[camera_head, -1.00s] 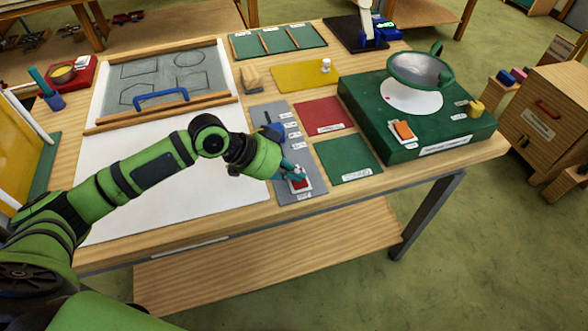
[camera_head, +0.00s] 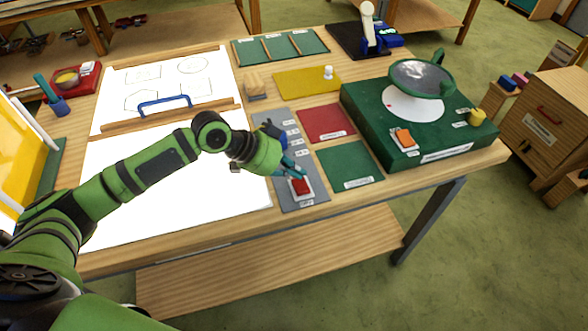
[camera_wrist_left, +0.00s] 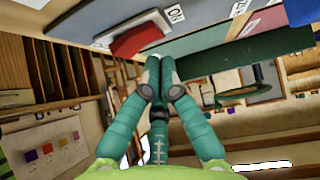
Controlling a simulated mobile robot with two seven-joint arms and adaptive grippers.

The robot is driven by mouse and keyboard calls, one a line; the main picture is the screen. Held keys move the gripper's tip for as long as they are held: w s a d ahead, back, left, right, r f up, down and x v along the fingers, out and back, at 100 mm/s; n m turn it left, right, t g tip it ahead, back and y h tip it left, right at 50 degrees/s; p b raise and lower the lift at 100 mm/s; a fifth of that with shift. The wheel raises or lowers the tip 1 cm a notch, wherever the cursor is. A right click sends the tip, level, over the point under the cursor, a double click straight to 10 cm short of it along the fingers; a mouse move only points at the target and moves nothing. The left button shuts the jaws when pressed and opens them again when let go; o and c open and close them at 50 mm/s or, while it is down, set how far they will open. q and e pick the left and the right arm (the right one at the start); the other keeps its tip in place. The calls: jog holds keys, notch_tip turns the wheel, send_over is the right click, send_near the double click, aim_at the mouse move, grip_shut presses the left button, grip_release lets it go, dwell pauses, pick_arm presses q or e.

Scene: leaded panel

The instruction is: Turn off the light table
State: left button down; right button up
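The light table's upper panel (camera_head: 205,82) glows bright white with drawn outlines on it. The white lower panel (camera_head: 175,188) is also bright. A red switch (camera_head: 301,186) in a pale frame sits at the near end of a grey strip (camera_head: 312,205) with small labels. It also shows in the left wrist view as a red block (camera_wrist_left: 138,38) beside a label. My left gripper (camera_head: 297,174) is right at the switch, fingertips pointing down at its far side; whether they touch it I cannot tell. Its fingers (camera_wrist_left: 160,65) are together, with nothing seen between them. My right gripper is out of view.
A blue handle (camera_head: 163,105) lies on the upper panel's wooden rail. Red and green mats (camera_head: 348,163) lie right of the strip. A green box (camera_head: 420,120) with a round dish stands at the right. A blue-topped item stands behind my left gripper.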

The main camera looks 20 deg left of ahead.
aim_at(294, 181)
pick_arm(q)
notch_tip(294, 181, up, 4)
jog(key=p, duration=0.3)
jog(key=shift+f, duration=0.15)
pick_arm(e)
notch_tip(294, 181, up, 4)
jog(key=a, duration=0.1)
pick_arm(q)
jog(key=shift+s+a+b, duration=0.25)
jog(key=shift+a+b, duration=0.9)
jog(key=b+v, duration=0.1)
jog(key=v, duration=0.6)
jog(key=shift+a+r+b, duration=0.15)
jog(key=shift+r+b, duration=0.25)
jog(key=shift+r, duration=0.1)
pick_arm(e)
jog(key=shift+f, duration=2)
